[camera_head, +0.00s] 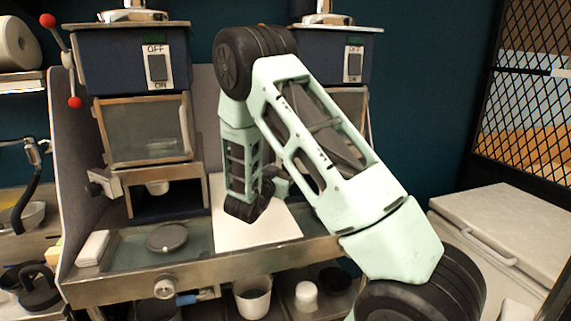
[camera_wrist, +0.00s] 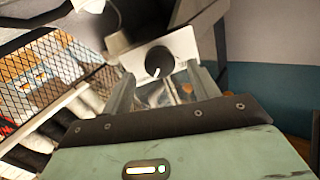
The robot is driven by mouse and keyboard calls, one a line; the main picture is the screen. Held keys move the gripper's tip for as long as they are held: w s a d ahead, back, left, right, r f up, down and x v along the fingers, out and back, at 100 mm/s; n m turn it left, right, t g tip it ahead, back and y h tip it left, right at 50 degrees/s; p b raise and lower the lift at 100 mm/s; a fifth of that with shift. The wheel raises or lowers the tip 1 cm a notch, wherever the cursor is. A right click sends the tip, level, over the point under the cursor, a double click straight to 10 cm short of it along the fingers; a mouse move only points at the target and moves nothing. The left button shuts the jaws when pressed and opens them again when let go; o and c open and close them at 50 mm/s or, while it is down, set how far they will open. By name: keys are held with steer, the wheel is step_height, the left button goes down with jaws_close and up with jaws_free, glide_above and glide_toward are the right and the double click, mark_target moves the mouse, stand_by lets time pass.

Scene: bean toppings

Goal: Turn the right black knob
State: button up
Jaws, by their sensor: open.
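The black knob (camera_wrist: 159,61) with a white pointer mark sits on a pale plate (camera_wrist: 180,46) in the wrist view. My gripper (camera_wrist: 160,78) is open, and its two fingers lie to the left and right of the knob in the picture. The knob appears just beyond or between the fingertips; I cannot tell whether they reach around it. No contact shows. In the head view my arm covers the front of the right machine (camera_head: 320,50), and the knob is hidden there.
The left machine (camera_head: 130,60) has a glass door and a red-ended lever (camera_head: 60,60). A metal counter (camera_head: 120,283) runs below both, with a grey disc (camera_head: 166,238) on it. A black mesh partition (camera_head: 530,100) and a pale lidded chest (camera_head: 510,230) stand at the right.

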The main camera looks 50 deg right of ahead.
steer(key=shift+p+x, duration=0.3)
steer(key=shift+x, duration=1)
steer(key=c, duration=1)
steer(key=shift+o, duration=0.2)
